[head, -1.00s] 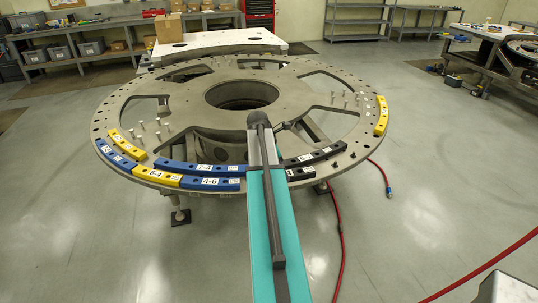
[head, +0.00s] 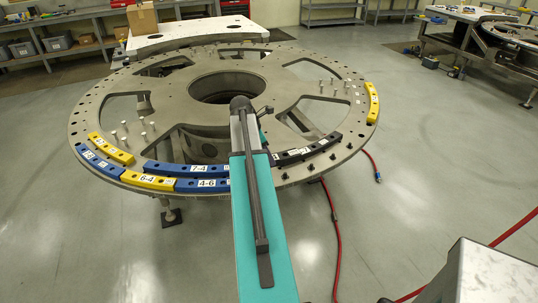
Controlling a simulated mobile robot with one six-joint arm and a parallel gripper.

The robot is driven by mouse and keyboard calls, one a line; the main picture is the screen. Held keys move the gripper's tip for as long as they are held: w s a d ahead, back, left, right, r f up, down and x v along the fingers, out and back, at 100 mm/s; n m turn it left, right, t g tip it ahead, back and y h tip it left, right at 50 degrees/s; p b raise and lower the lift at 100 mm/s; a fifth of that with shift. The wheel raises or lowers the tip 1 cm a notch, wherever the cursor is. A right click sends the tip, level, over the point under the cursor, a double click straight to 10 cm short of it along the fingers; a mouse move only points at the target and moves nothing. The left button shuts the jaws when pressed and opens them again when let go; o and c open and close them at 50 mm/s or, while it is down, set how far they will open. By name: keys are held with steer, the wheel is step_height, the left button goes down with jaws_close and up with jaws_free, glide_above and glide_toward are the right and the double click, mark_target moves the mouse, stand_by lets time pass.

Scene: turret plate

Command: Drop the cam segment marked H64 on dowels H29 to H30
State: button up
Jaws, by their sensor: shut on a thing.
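My teal arm reaches over the front of the turret plate (head: 96,150), and its dark wrist end shows near the central hole. My gripper's fingers are hidden behind the arm, so what they hold does not show. Black segments (head: 318,146) with white labels lie along the front right of the ring, partly covered by the arm; I cannot read H64 or tell how many there are. Bare dark dowels (head: 310,167) stand along the outer edge just in front of them. No dowel numbers are legible.
Blue segments (head: 166,168) and yellow segments (head: 134,179) line the front left. Another yellow segment (head: 373,103) lies at the right edge. Silver pins (head: 124,124) stand on the plate. A red hose (head: 333,225) lies on the floor at right.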

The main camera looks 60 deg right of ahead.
steer(key=shift+s+d+f, duration=0.1)
steer(key=shift+d+f, duration=0.05)
steer(key=shift+f, duration=0.1)
steer(key=shift+f+b, duration=2)
steer(key=shift+f, duration=0.3)
steer(key=shift+f+b, duration=0.4)
steer(key=shift+f, duration=1.6)
steer(key=o, duration=1.4)
steer(key=shift+f, duration=0.1)
steer(key=shift+r, duration=0.2)
steer(key=b+v, duration=0.3)
steer(key=v, duration=1)
steer(key=shift+r, duration=0.15)
